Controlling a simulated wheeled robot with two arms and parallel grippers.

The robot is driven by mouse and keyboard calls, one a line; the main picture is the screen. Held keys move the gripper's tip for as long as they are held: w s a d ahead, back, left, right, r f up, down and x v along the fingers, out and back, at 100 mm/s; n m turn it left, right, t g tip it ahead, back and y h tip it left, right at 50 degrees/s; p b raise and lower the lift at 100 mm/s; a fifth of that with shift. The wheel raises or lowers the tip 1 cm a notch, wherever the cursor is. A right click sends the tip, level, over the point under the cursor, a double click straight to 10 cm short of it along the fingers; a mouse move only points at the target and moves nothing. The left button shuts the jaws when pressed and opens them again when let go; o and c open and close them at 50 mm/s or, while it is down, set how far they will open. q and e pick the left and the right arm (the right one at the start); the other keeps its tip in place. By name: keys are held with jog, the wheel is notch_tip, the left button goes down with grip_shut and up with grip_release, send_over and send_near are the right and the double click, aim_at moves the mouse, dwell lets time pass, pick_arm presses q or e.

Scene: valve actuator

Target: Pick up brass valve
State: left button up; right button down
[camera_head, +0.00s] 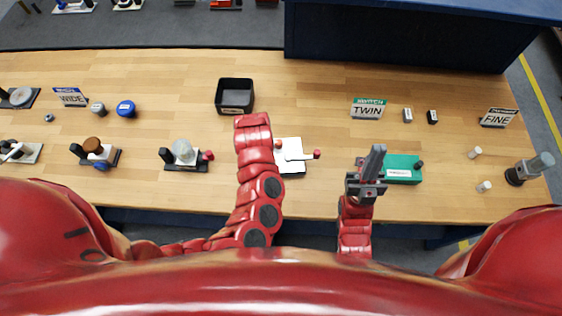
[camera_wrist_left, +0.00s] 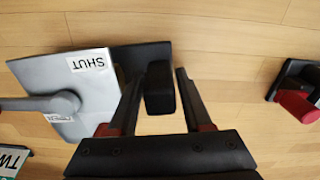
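A white plate with a lever (camera_head: 290,156) lies right of my left arm in the head view. In the left wrist view, a grey-white plate (camera_wrist_left: 88,85) marked SHUT carries a grey lever, with a black block (camera_wrist_left: 160,88) beside it. My left gripper (camera_wrist_left: 157,100) is open, its fingers apart on either side of the black block. My left arm hides the gripper in the head view. My right gripper (camera_head: 370,168) is raised near the green box; its opening is unclear.
A black open bin (camera_head: 234,96) stands behind my left arm. A fixture with a grey knob (camera_head: 184,153) stands to the left, and one with a brown knob (camera_head: 92,143) farther left. The green box (camera_head: 403,168) and a TWIN sign (camera_head: 367,110) are on the right.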

pick_arm(q)
grip_shut()
dwell(1.3)
